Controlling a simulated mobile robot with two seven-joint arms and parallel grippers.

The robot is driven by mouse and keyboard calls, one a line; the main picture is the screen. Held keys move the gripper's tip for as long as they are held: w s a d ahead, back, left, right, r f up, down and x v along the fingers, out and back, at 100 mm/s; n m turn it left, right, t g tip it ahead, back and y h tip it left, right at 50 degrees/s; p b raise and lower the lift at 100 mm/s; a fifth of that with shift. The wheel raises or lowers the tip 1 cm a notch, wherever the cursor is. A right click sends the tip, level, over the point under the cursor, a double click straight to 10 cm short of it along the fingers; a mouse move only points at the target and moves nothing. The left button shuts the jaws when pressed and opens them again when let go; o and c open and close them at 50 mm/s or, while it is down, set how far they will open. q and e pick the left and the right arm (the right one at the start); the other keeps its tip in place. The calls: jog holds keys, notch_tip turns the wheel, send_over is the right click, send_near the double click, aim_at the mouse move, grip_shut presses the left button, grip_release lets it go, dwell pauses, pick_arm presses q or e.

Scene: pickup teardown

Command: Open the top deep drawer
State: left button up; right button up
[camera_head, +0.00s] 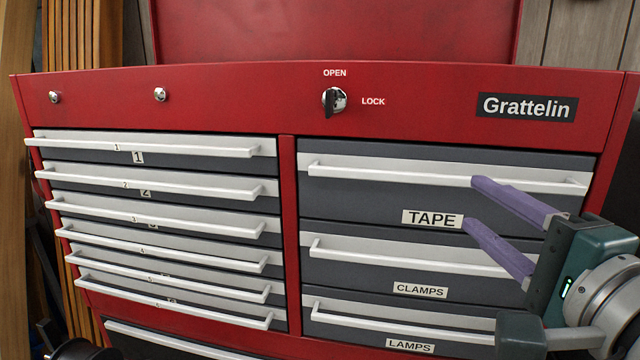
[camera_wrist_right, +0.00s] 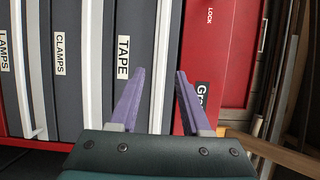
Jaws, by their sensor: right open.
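The top deep drawer, labelled TAPE (camera_head: 350,205), is the upper right drawer of the red tool chest and is shut. Its long white bar handle (camera_head: 400,175) runs across the top of its dark grey front. My right gripper (camera_head: 472,204) is open with purple fingers, one above the other, in front of the drawer's right half. The upper fingertip overlaps the handle in the head view; the lower one is beneath it. In the right wrist view, the handle (camera_wrist_right: 161,40) lines up with the gap between the fingers (camera_wrist_right: 160,72). Contact cannot be told. My left gripper is not in view.
CLAMPS (camera_head: 350,275) and LAMPS (camera_head: 345,327) drawers sit below, shut, with similar protruding handles. Several shallow numbered drawers (camera_head: 160,205) fill the left side, shut. A key lock (camera_head: 335,101) marked OPEN and LOCK is on the red top panel (camera_head: 230,95).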

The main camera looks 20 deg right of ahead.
aim_at(445, 181)
jog(key=w, duration=0.3)
jog(key=w+d, duration=0.1)
jog(key=w, duration=0.2)
jog(key=w+p, duration=0.1)
jog(key=w, duration=0.2)
jog(key=shift+d, duration=0.35)
grip_shut()
jog(key=shift+r, duration=0.1)
dwell(0.8)
